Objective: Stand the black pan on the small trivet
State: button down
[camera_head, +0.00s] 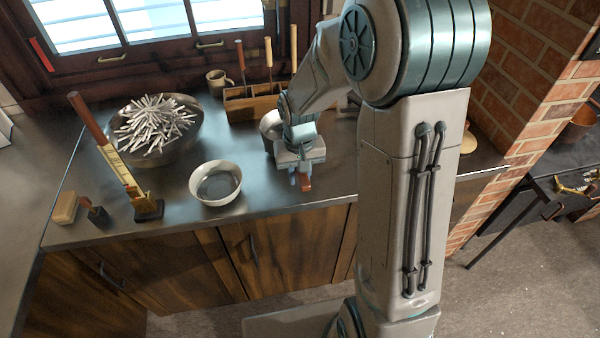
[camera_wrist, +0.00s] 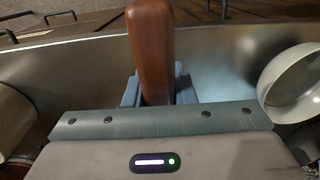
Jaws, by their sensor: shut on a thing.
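My gripper (camera_head: 302,178) is low over the counter near its front edge. It is shut on a brown wooden handle (camera_head: 306,184). The handle also stands out large between the two blue-grey fingers of my gripper (camera_wrist: 158,92) in the wrist view. A grey rounded vessel (camera_head: 269,126) shows just behind and left of my gripper, partly covered by it. I cannot tell whether this is the black pan's body; no clearly black pan shows. I cannot make out the small trivet in either view; my arm hides part of the counter.
A white bowl (camera_head: 216,184) stands left of my gripper; a bowl (camera_wrist: 292,84) is at the wrist view's right. A large bowl (camera_head: 180,146) of pale sticks, a mug (camera_head: 218,82) and a wooden tool box (camera_head: 250,104) stand behind. Bare counter (camera_head: 262,192) lies between white bowl and gripper.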

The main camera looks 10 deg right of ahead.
jog(key=shift+f, duration=0.2)
jog(key=c, duration=1.2)
grip_release()
